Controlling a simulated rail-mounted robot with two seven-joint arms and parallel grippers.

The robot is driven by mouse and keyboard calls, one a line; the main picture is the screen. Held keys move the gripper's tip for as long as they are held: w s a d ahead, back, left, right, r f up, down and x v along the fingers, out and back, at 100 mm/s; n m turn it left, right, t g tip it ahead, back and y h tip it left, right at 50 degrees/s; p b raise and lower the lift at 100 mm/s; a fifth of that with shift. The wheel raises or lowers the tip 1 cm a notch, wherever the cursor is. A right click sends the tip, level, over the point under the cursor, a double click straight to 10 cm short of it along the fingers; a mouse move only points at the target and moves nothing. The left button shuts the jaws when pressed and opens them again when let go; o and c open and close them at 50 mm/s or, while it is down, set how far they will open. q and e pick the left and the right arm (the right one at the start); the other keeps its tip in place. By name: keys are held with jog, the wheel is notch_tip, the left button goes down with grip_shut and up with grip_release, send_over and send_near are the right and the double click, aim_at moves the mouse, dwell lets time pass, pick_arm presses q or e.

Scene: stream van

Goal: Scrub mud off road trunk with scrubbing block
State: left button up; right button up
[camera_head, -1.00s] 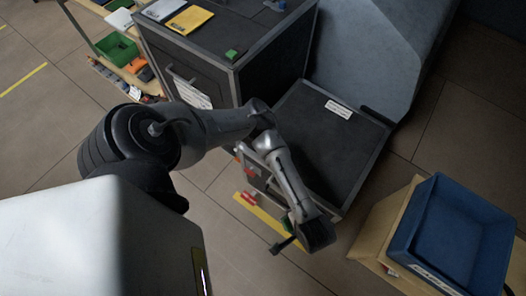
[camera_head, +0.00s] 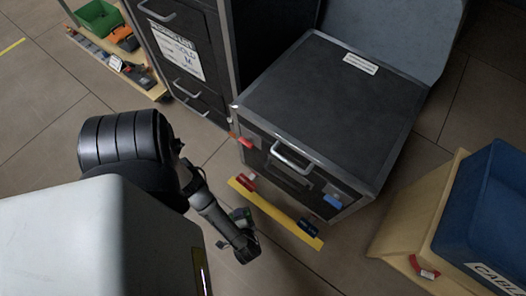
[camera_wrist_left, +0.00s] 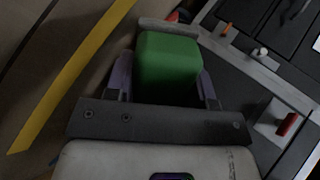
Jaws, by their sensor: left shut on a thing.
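The road trunk (camera_head: 330,105) is a low black case with grey metal edges, standing right of centre in the head view. Its front has a silver handle (camera_head: 290,158), a red part (camera_head: 246,143) and a blue part (camera_head: 333,201). I cannot make out mud on the faces in view. My left gripper (camera_head: 243,224) is low in front of the trunk, apart from it. It is shut on the scrubbing block, a green block with a grey pad edge, clear in the left wrist view (camera_wrist_left: 168,62). My right gripper is not in view.
A tall black cabinet (camera_head: 190,50) stands behind left. A blue bin (camera_head: 490,215) on a tan box (camera_head: 405,235) is at right. A low shelf with a green bin (camera_head: 98,17) is far left.

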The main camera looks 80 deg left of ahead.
pick_arm(q)
jog(key=w+a+f+m+t+y, duration=0.1)
jog(key=w+a+m+t, duration=0.4)
jog(key=a+t, duration=0.1)
jog(key=w+d+r+m+t, duration=0.2)
jog(key=w+m+t, duration=0.3)
jog(key=t, duration=0.3)
jog(key=shift+w+r+m+h+b, duration=0.3)
jog(key=shift+r+h+b, duration=0.1)
jog(key=shift+r, duration=0.45)
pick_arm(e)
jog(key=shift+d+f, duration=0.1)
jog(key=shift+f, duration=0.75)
pick_arm(q)
jog(key=x, duration=0.6)
jog(key=shift+s+a+r, duration=0.1)
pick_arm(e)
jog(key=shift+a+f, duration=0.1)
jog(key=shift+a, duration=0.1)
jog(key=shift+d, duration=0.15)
pick_arm(q)
jog(key=shift+x, duration=1)
